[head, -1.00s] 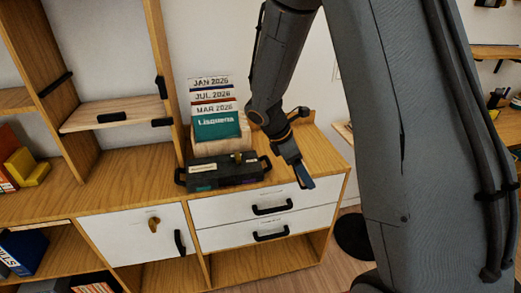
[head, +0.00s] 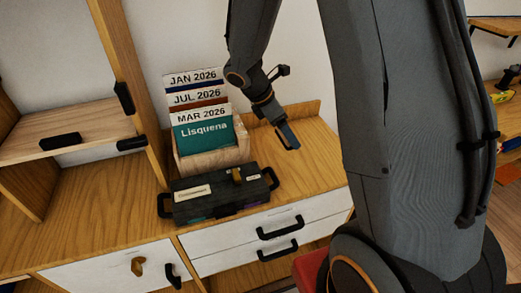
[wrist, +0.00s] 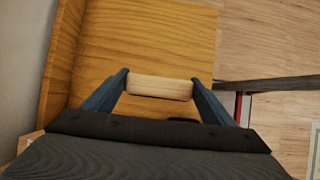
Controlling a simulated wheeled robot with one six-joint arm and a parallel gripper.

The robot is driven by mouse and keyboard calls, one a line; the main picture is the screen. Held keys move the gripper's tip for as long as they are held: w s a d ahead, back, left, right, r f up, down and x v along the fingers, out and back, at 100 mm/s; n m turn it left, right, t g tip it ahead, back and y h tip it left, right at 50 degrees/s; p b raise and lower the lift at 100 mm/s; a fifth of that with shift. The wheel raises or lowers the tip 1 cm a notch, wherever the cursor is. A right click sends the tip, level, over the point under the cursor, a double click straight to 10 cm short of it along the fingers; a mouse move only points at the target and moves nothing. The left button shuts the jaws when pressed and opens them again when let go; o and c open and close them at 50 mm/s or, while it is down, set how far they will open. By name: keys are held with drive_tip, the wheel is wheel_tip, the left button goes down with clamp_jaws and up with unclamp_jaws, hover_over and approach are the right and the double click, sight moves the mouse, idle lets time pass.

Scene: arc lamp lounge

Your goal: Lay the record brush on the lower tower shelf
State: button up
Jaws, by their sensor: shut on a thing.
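My gripper (wrist: 160,88) is shut on a pale wooden block, which looks like the record brush (wrist: 160,88), held crosswise between the two blue fingers. In the head view my gripper (head: 289,136) hangs above the right end of the cabinet top, and the brush cannot be made out there. A pale wooden shelf (head: 95,138) with black clips sits in the tall open unit at the left, well apart from my gripper. Its bare top is partly in view. Whether it is the lower tower shelf I cannot tell, as the unit's upper part is out of frame.
A black case (head: 215,203) with handles lies on the cabinet top (head: 290,165). Behind it stands a wooden box (head: 215,163) of record dividers. A wooden upright (head: 130,85) stands between these and the shelf. The cabinet top left of the case is clear.

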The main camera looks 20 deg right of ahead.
drive_tip(key=shift+w+f+p, duration=0.15)
drive_tip(key=shift+f+p, duration=0.65)
drive_tip(key=shift+f, duration=4.2)
drive_tip(key=shift+f, duration=0.15)
drive_tip(key=o, duration=1)
drive_tip(key=shift+o, duration=0.2)
